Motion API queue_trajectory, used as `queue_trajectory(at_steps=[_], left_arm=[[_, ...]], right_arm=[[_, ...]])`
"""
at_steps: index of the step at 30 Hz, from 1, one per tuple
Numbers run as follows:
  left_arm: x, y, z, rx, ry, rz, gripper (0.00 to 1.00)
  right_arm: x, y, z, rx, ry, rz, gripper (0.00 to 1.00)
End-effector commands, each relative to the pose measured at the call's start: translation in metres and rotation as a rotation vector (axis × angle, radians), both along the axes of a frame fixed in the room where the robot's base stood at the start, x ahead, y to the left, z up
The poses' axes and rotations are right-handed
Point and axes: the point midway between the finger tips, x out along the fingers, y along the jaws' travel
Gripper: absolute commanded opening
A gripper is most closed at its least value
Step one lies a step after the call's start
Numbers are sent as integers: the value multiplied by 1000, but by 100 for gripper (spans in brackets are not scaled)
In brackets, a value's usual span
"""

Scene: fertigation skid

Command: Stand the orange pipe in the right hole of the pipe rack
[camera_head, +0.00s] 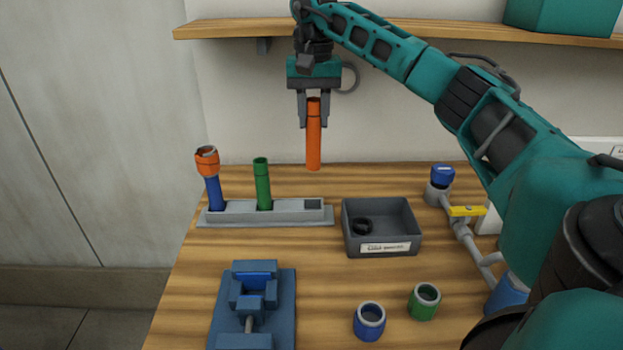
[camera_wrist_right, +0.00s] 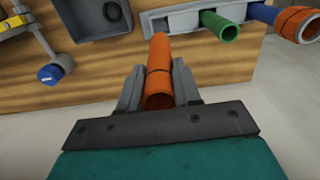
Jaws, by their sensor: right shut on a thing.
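The orange pipe (camera_head: 313,142) is upright in my right gripper (camera_head: 314,110), which is shut on its upper part. It hangs above the back of the table, behind the pipe rack (camera_head: 290,213). The rack is a grey bar; its right hole (camera_head: 313,203) is empty. A green pipe (camera_head: 263,185) stands in the middle hole and a blue pipe with an orange top (camera_head: 211,178) leans in the left one. In the right wrist view the orange pipe (camera_wrist_right: 159,75) lies between both fingers, with the rack (camera_wrist_right: 180,20) beyond. My left gripper is not in view.
A grey bin (camera_head: 381,226) with a dark ring inside stands right of the rack. A blue vise (camera_head: 253,305), a blue collar (camera_head: 369,320) and a green collar (camera_head: 424,301) are in front. Piping with a yellow-handled valve (camera_head: 467,211) is at right. A shelf (camera_head: 400,30) is above.

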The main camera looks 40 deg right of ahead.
Motion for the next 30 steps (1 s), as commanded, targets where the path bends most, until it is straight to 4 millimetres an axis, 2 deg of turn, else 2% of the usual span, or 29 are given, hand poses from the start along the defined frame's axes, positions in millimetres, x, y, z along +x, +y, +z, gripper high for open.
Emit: queue_trajectory(at_steps=[1, 3, 9, 17, 24, 30], left_arm=[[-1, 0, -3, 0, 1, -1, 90], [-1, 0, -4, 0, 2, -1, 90], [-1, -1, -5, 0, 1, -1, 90], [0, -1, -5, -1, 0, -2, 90], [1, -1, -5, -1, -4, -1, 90], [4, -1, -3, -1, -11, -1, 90]], right_arm=[[-1, -1, -16, 0, 6, 0, 3], [-1, 0, -35, 0, 5, 0, 3], [-1, 0, -75, 1, 2, 0, 3], [-1, 0, -94, 1, 2, 0, 3], [-1, 0, -127, 1, 2, 0, 3], [0, 0, -129, 2, -1, 1, 3]])
